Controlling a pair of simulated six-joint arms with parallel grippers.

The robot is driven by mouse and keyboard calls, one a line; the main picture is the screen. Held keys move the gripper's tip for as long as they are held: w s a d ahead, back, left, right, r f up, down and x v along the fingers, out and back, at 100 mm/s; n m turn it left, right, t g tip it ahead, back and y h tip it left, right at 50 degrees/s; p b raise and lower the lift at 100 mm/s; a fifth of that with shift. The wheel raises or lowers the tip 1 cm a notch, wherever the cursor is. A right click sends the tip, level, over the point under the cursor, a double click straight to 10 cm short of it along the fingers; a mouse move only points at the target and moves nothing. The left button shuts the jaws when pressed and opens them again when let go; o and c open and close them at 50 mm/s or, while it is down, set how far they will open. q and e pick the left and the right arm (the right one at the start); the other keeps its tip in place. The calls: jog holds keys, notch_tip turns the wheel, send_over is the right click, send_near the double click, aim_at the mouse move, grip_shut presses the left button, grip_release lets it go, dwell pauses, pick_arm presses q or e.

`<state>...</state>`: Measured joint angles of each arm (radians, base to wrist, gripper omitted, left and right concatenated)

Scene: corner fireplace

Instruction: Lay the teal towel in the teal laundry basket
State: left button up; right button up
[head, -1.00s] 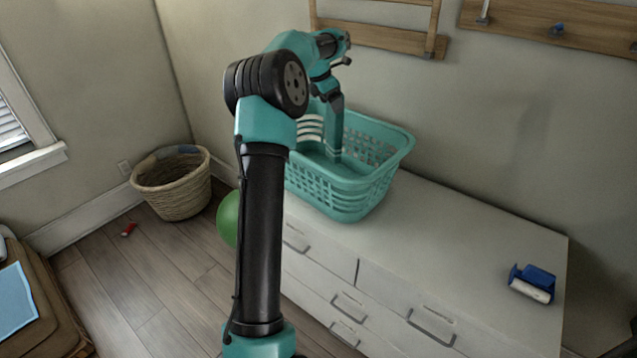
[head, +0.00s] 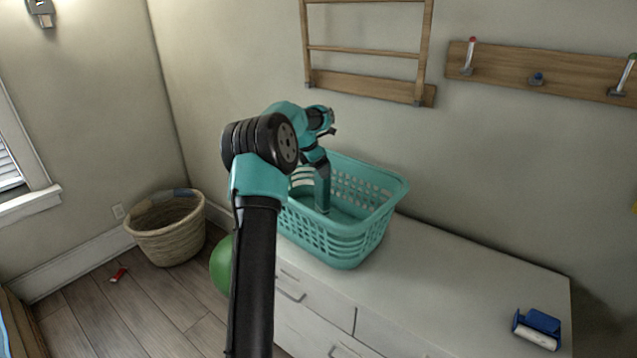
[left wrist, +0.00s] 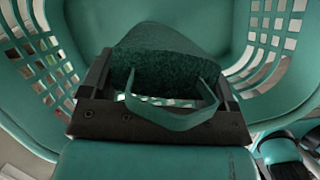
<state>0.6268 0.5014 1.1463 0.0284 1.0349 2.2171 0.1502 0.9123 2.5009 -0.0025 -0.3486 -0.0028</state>
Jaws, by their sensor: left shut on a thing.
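The teal laundry basket (head: 350,245) stands upright on the white dresser. My left arm reaches over its rim, and my left gripper (head: 322,205) is down inside it. In the left wrist view my left gripper (left wrist: 160,105) is shut on the teal towel (left wrist: 165,65), a dark teal cloth that shows between its fingers. The basket's slotted walls (left wrist: 270,40) surround it in that view. I cannot tell whether the towel touches the basket floor. The towel is hidden in the head view. My right gripper does not show.
The white dresser top (head: 450,270) is clear to the right of the basket, except for a blue and white roller (head: 537,328) at its right end. A wicker basket (head: 168,240) and a green ball (head: 220,268) are on the floor. A wooden rack (head: 365,88) hangs above.

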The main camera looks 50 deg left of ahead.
aim_at(318, 177)
pick_arm(q)
jog(key=shift+f, duration=0.25)
jog(key=shift+f, duration=1.95)
jog(key=o, duration=1.1)
jog(key=shift+o, duration=0.2)
jog(key=v, duration=1.2)
